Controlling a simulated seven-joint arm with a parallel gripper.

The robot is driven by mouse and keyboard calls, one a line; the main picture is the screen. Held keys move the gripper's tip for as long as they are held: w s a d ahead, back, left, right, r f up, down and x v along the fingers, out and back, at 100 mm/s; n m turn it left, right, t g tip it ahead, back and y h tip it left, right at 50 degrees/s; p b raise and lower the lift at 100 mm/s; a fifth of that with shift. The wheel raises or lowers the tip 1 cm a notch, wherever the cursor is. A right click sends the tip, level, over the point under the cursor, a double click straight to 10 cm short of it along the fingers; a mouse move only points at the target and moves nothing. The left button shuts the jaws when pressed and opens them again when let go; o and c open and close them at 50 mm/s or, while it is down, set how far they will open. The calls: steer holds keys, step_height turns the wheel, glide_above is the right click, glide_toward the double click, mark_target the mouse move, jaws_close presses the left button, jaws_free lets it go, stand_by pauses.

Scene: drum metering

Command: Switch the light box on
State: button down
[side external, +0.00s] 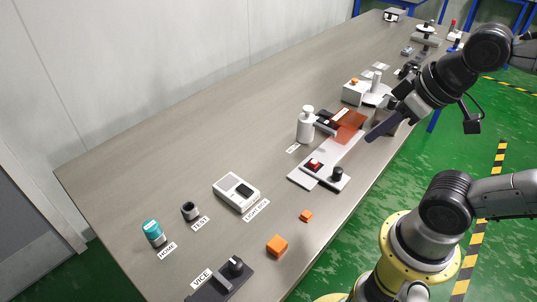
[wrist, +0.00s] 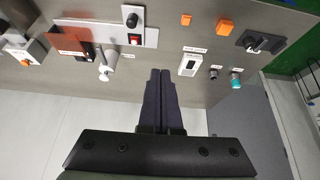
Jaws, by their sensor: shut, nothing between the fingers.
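A long white panel (side external: 349,152) lies on the table, with a red rocker switch (side external: 314,164) and a black knob (side external: 338,173) at its near end. In the wrist view the panel (wrist: 92,27), switch (wrist: 134,39) and knob (wrist: 131,19) show at upper left. Whether the switch is on or off is too small to tell. My gripper (side external: 370,138) is shut and empty, above the table's right edge, apart from the switch. Its dark fingers (wrist: 160,73) are together in the wrist view.
The table's left strip is clear.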

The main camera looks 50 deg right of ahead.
steer(key=shift+f, duration=0.25)
steer(key=w+a+r+n+g, duration=0.1)
steer(key=w+a+r+n, duration=0.15)
steer(key=w+n, duration=0.4)
steer(key=w+a+r+n+g, duration=0.1)
steer(key=w+r+n, duration=0.3)
steer(key=w+n, duration=0.25)
steer(key=w+a+f+n+g, duration=0.3)
steer(key=w+a+f+n, duration=0.1)
steer(key=w+a+f, duration=0.5)
step_height(320, 180, down, 3)
steer(key=w, duration=0.2)
steer(key=shift+w+f+n+g, duration=0.2)
steer(key=shift+w+n+g, duration=0.2)
